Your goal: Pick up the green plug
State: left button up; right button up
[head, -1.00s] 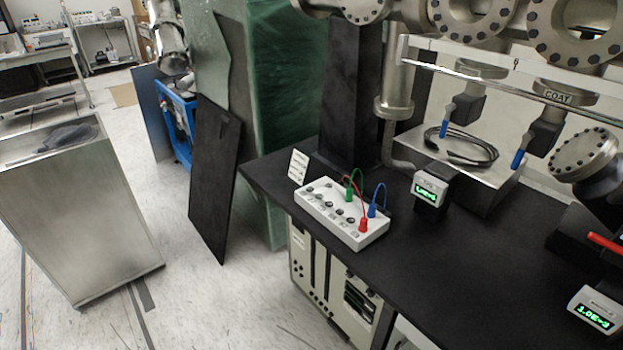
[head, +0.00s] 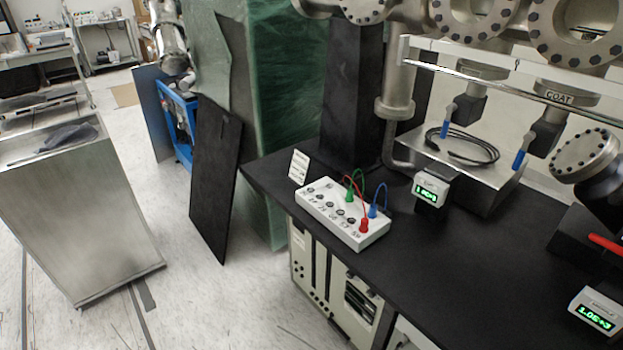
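The green plug (head: 349,195) stands upright in a white socket box (head: 312,205) on the black tabletop. A green cable loops up from it. A red plug (head: 364,225) is in the same box toward its near right end, and a blue plug (head: 372,211) is at the right edge of the box. Their thin cables arch close around the green plug. Neither of my grippers is in the head view.
The black table (head: 450,262) has bare surface right of the box. A gauge with a green display (head: 431,188) stands behind it, and metal piping and flanges hang overhead. A black panel (head: 213,180) leans left of the table. A metal cabinet (head: 75,215) stands further left.

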aim_at(349, 199)
jog(key=i+j+z, duration=0.2)
jog(key=i, duration=0.25)
jog(key=i+j+z, duration=0.15)
jog(key=i, duration=0.3)
